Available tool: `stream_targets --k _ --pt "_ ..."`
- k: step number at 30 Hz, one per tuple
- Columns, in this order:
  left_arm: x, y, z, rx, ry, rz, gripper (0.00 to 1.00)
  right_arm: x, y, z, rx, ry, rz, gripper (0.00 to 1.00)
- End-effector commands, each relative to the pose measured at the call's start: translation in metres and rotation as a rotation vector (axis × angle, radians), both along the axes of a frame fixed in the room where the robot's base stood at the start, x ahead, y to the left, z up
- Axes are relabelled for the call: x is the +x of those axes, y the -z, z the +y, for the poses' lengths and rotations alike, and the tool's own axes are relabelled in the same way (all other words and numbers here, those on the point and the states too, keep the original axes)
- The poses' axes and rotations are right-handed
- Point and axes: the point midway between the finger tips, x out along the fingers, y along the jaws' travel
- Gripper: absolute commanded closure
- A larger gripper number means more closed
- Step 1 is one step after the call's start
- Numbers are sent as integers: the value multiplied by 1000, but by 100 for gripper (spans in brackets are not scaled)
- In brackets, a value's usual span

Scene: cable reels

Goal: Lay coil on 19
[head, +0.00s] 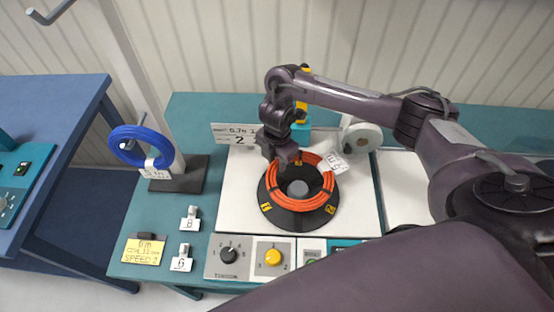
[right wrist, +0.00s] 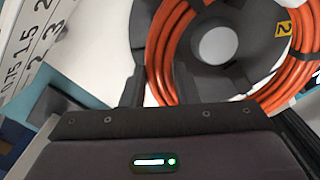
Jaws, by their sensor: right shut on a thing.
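An orange coil (head: 302,206) lies around the pale hub (head: 298,188) of a black round reel plate (head: 298,225). The plate carries small yellow labels, one reading 2. A white tag (head: 336,163) hangs at the coil's upper right; its writing is too small to read. My right gripper (head: 286,163) is shut on the coil's upper left side. In the right wrist view the coil (right wrist: 160,62) passes between the fingers, with the hub (right wrist: 217,45) beyond. I see no label reading 19. My left gripper is out of view.
A blue coil (head: 128,147) hangs on a stand (head: 183,176) at the left. Tags 8 (head: 190,222) and 6 (head: 182,262) and a yellow note (head: 143,251) stand on the teal bench. A knob panel (head: 250,257) lies in front, a white roll (head: 361,136) behind.

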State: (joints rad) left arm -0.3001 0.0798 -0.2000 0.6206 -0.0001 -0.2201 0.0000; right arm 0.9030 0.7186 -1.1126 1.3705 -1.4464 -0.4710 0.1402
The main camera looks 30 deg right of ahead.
Motion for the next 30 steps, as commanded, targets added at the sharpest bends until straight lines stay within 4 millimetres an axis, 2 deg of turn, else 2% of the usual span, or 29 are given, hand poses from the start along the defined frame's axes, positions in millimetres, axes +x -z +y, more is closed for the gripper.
stream_targets --k 3,14,27,30 --pt "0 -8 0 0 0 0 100 0 -9 0 0 -1 -1 100" --pt "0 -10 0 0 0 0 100 0 -11 0 0 -1 -1 100" --pt "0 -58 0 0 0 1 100 1 -62 0 1 0 -2 100" --pt "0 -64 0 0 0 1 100 1 -72 0 0 -1 -3 100"
